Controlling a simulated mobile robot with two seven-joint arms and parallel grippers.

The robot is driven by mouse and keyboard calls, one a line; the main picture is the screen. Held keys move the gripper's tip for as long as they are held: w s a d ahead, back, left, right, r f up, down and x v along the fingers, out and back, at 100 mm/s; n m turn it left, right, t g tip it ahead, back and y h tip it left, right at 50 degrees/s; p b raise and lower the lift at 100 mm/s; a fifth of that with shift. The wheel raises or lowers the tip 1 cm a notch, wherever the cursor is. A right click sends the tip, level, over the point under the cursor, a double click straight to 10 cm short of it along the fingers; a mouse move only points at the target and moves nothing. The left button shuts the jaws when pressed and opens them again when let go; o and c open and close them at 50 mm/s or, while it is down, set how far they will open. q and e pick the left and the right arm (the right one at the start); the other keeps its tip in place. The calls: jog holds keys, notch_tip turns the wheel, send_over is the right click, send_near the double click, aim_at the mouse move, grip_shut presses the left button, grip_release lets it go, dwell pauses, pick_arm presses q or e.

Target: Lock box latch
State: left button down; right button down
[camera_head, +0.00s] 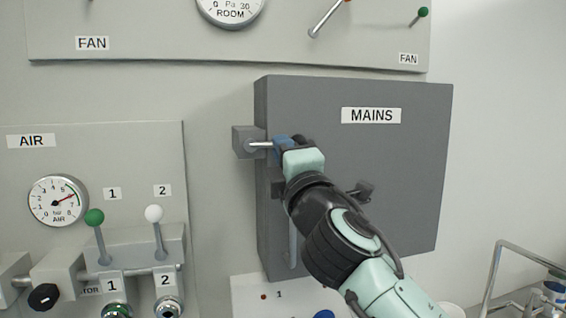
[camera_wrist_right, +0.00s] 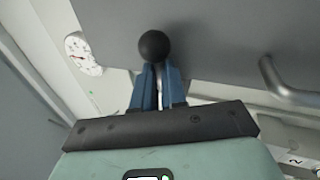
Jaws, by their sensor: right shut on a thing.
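The dark grey MAINS box (camera_head: 400,170) hangs on the wall right of centre. Its latch is a silver bolt (camera_head: 261,144) near the upper left edge, meeting a grey block (camera_head: 241,142) beside the box. My right gripper (camera_head: 283,144) is at the bolt, its blue fingertips partly hidden by its own body. In the right wrist view, the blue fingers (camera_wrist_right: 158,85) are closed around the latch just below its black ball knob (camera_wrist_right: 155,47). I cannot tell how deep the bolt sits in the block. My left gripper is not in view.
A silver handle (camera_head: 292,245) is on the box's lower left, also in the wrist view (camera_wrist_right: 290,88). A small dark knob (camera_head: 361,190) juts from the box front. The AIR panel (camera_head: 150,200) with levers and gauge is left; a FAN panel (camera_head: 200,40) is above.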

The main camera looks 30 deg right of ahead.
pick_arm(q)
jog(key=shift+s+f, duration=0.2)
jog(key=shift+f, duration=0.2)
pick_arm(e)
jog(key=shift+a+f+m+h, duration=0.1)
jog(key=shift+f+m+h, duration=0.1)
jog(key=shift+m+h, duration=0.25)
jog(key=c, duration=1.5)
grip_release()
jog(key=shift+o, duration=0.2)
